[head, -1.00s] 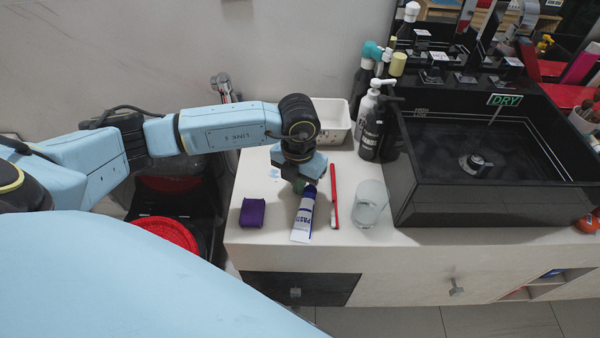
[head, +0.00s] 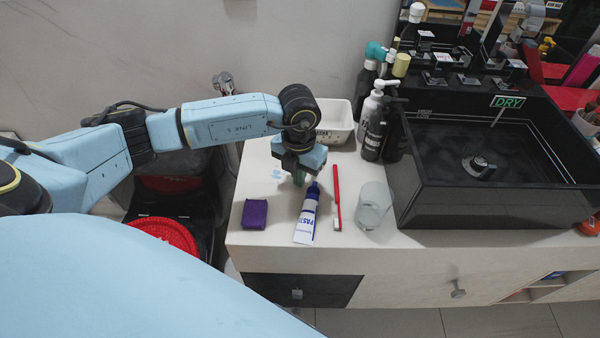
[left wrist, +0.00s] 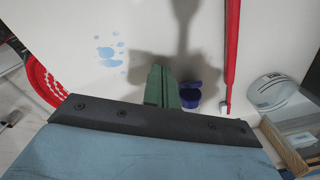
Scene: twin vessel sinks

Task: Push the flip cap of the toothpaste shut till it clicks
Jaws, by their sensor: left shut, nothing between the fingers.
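The toothpaste tube (head: 305,221), white and blue with lettering, lies on the white counter with its blue cap end (head: 313,189) pointing away from me. My left gripper (head: 299,180) is shut and empty, with its green fingers pointing down just to the left of and beyond the cap. My right gripper is not in view.
A red toothbrush (head: 337,197) lies close to the right of the tube, then a clear glass (head: 373,206). A purple block (head: 255,214) lies to the left. Behind are a white basket (head: 334,121) and pump bottles (head: 374,133); a black sink (head: 490,202) stands at right.

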